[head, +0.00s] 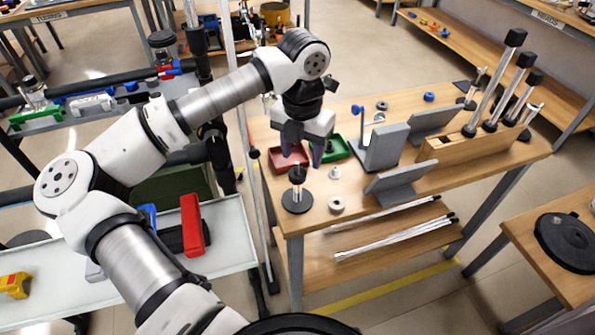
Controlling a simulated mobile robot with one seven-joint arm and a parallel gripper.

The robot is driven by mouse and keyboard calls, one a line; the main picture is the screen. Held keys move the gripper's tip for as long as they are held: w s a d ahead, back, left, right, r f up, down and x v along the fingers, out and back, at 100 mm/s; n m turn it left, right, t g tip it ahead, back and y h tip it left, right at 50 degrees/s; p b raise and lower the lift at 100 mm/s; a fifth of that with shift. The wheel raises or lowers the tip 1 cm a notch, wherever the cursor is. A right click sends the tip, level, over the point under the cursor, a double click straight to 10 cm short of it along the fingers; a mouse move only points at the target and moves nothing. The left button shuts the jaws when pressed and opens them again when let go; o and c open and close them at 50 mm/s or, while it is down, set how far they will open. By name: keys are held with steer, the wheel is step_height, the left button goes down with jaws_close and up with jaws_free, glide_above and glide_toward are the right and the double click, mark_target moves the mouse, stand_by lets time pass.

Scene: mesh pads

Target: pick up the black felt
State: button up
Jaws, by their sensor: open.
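I cannot pick out a black felt with certainty. A flat black round piece (297,199), with a short upright post on it, stands near the front left corner of the wooden table (410,186). My gripper (301,156) points down over the left part of that table, open, above and behind the round piece. Nothing shows between its fingers. A red tray (280,160) and a green tray (340,148) are partly hidden behind the fingers.
Grey angled stands (400,182) and a white ring (337,205) are right of the gripper. A black disc (570,242) lies on another table at right. A white cart (228,245) is at left.

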mark_target(300, 168)
steer(key=shift+w+a+f+p, duration=0.15)
steer(key=shift+f+p, duration=0.45)
steer(key=shift+f, duration=0.9)
steer(key=shift+w+f+p, duration=0.25)
steer(key=shift+f+p, duration=0.3)
steer(key=shift+f, duration=0.95)
steer(key=shift+c, duration=0.4)
steer(key=c, duration=0.7)
